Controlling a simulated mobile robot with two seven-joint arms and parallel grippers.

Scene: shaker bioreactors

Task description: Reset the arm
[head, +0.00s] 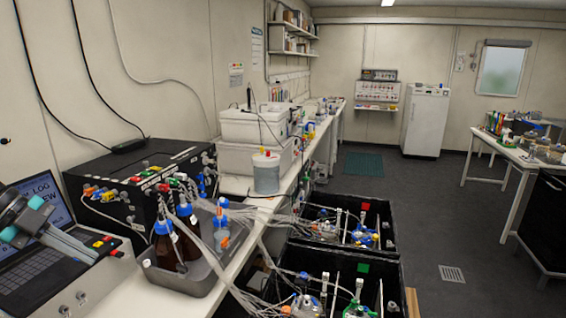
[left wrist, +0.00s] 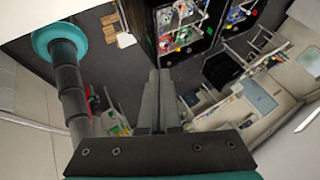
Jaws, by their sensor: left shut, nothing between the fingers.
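My left arm, grey with teal joint rings, comes in at the left edge of the head view. Its gripper (head: 92,257) is a pair of grey fingers in front of the open laptop (head: 40,255), near a box with coloured buttons (head: 103,244). I cannot tell if the fingers touch either. In the left wrist view the left gripper (left wrist: 159,76) has its two long fingers together, with nothing between them. My right gripper is in neither view.
Brown bottles (head: 165,245) stand in a grey tray (head: 190,284) right of the gripper, beside a black control box (head: 130,185) with tubing. Black shaker bays (head: 340,262) lie further right. Open floor (head: 440,220) extends beyond them.

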